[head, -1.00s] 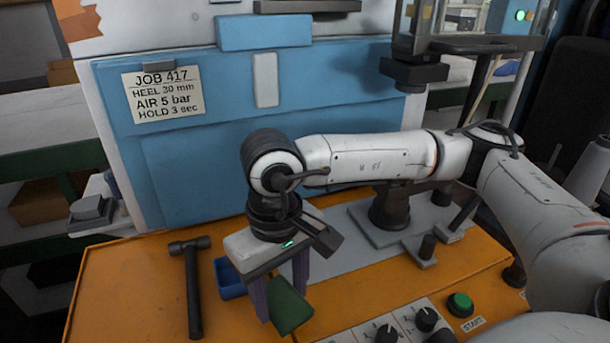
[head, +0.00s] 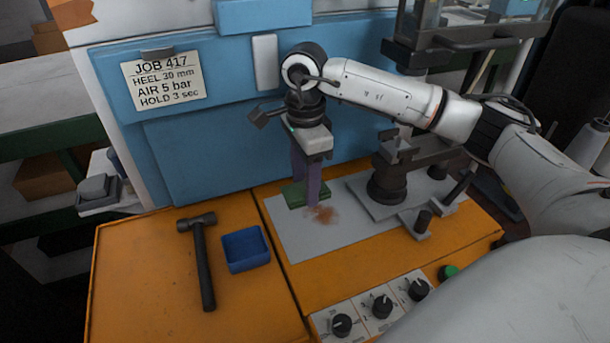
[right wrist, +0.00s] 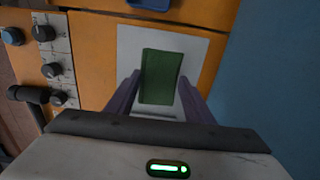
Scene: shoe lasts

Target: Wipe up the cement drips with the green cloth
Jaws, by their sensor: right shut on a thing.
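The green cloth (head: 294,195) is a folded pad between the purple fingers of my right gripper (head: 306,196), which is shut on it. In the right wrist view the cloth (right wrist: 160,78) lies between the fingertips over the pale grey plate. A brown smear of cement drips (head: 323,214) shows on the grey plate (head: 300,240), just right of and in front of the cloth. The cloth is low over the plate; I cannot tell whether it touches. No drips can be made out in the right wrist view. My left gripper is not in view.
A black hammer (head: 203,262) and a blue tray (head: 246,250) lie on the orange bench to the left. A dark clamp fixture (head: 390,185) stands right of the smear. Control knobs (head: 380,305) line the front. The blue machine panel (head: 220,155) rises behind.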

